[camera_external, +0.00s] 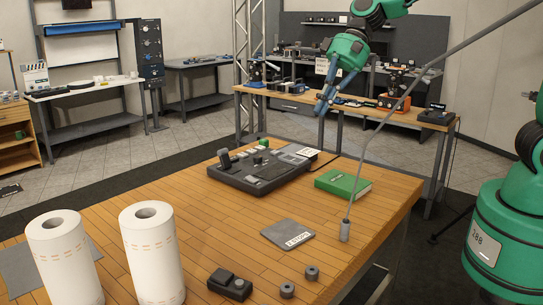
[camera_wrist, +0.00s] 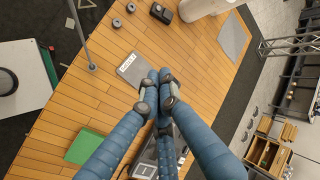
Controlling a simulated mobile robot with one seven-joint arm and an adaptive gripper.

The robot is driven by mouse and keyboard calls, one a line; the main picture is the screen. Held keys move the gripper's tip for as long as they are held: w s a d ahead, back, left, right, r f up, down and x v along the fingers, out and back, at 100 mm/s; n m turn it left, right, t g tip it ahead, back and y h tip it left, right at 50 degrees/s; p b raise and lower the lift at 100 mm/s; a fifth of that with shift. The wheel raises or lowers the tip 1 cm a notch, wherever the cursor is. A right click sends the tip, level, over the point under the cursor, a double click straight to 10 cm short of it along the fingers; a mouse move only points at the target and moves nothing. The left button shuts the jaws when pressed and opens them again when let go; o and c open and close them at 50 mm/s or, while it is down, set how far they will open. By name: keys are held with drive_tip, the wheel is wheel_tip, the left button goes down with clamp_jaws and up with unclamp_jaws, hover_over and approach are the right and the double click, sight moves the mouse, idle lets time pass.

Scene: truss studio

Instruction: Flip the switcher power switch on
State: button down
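The switcher, a dark grey console (camera_external: 262,170) with light buttons and a raised lever, lies on the wooden table. A small green part (camera_external: 264,142) shows at its back edge; I cannot tell whether it is the power switch or its state. My gripper (camera_external: 322,108), with blue fingers, hangs in the air above and to the right of the switcher, touching nothing. In the wrist view its fingertips (camera_wrist: 158,98) come together with nothing between them. The switcher (camera_wrist: 146,166) is mostly hidden behind the fingers there.
A green book (camera_external: 343,184), a grey mat (camera_external: 288,233), a thin slanted rod on a small weight (camera_external: 345,231), and two paper rolls (camera_external: 152,255) stand on the wooden table (camera_external: 215,225). A small dark device (camera_external: 230,284) is at the front. Bare wood lies between them.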

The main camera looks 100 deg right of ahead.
drive_tip(key=w+d+f+m+t+p, duration=0.1)
drive_tip(key=w+d+f+m, duration=0.2)
drive_tip(key=d, duration=0.6)
drive_tip(key=w+d+f+m+t, duration=0.1)
drive_tip(key=w+d+f+m, duration=0.3)
drive_tip(key=w+d+f, duration=0.4)
drive_tip(key=w+d+f+m+t+p, duration=0.1)
drive_tip(key=w+d+f+m, duration=0.2)
drive_tip(key=w+d+f, duration=0.2)
drive_tip(key=d+f, duration=0.3)
drive_tip(key=d, duration=0.2)
drive_tip(key=shift+w+d+f+m+h+p, duration=0.2)
drive_tip(key=shift+f+m+h+p, duration=0.1)
drive_tip(key=shift+f, duration=0.1)
drive_tip(key=shift+f, duration=0.15)
drive_tip(key=b, duration=0.3)
hover_over(253, 178)
drive_tip(key=shift+d+f, duration=0.15)
drive_tip(key=shift+f, duration=3.25)
drive_tip(key=shift+w+f+b, duration=0.1)
drive_tip(key=shift+f+b, duration=0.5)
drive_tip(key=shift+f, duration=0.2)
drive_tip(key=shift+d+f+b, duration=0.1)
drive_tip(key=shift+f+b, duration=0.6)
drive_tip(key=shift+b, duration=0.1)
drive_tip(key=shift+r, duration=0.2)
drive_tip(key=shift+r, duration=0.55)
